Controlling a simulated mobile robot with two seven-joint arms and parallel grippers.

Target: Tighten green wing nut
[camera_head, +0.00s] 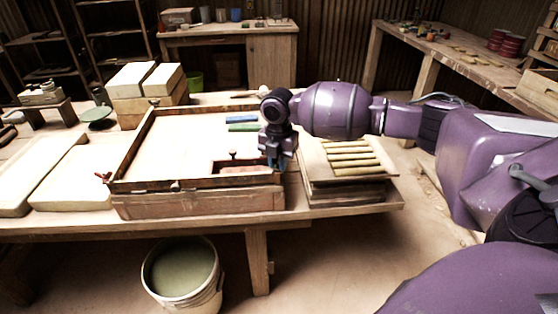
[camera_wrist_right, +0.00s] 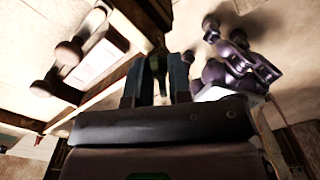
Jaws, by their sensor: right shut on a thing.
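A wooden frame (camera_head: 190,183) with a pale inner surface sits on the workbench, with wing nuts at its corners. My right gripper (camera_head: 275,163) points down at the frame's right front corner. In the right wrist view its two blue-grey fingers (camera_wrist_right: 160,85) are closed around a dark green part, which looks like the green wing nut (camera_wrist_right: 157,64). In the head view the gripper hides this nut. A reddish wing nut (camera_head: 104,177) shows at the frame's left front corner. My left gripper is in neither view.
Pale slabs (camera_head: 75,180) lie to the left. A bucket (camera_head: 183,275) stands below the bench.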

